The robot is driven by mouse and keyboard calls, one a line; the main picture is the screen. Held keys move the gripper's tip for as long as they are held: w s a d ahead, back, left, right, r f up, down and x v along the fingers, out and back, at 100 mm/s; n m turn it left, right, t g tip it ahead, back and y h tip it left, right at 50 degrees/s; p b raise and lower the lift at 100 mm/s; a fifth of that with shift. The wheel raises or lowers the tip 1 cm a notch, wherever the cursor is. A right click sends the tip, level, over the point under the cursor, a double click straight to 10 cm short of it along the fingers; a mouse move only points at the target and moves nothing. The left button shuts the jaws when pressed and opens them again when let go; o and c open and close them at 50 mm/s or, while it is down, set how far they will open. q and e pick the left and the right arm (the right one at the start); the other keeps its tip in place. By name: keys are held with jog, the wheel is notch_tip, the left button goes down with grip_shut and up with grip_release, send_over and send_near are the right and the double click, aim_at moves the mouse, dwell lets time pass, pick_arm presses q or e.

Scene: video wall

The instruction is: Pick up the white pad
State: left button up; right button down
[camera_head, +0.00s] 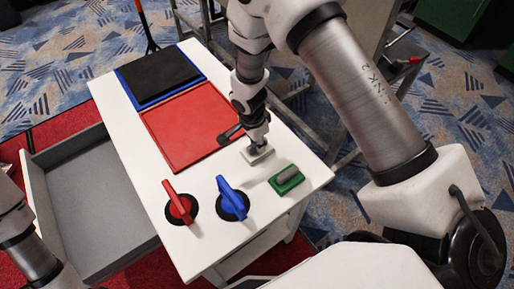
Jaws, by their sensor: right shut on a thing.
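The small white pad (258,155) is on or just above the white table top, right of the red tray; I cannot tell whether it touches the table. My right gripper (257,143) points down from above and is shut on the white pad, partly hiding it. My left arm shows at the left edge, over the side of the open drawer; its gripper is not in view.
The white table (140,165) bears a red tray (187,125), a blue-rimmed black pad (160,76), a red knob (180,206), a blue knob (232,200) and a green block (286,179). A grey drawer (92,207) stands open at left.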

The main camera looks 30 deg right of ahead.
notch_tip(320, 180, up, 10)
jog(key=shift+f, duration=0.1)
jog(key=c, duration=1.7)
grip_release()
jog(key=shift+w, duration=0.1)
grip_shut()
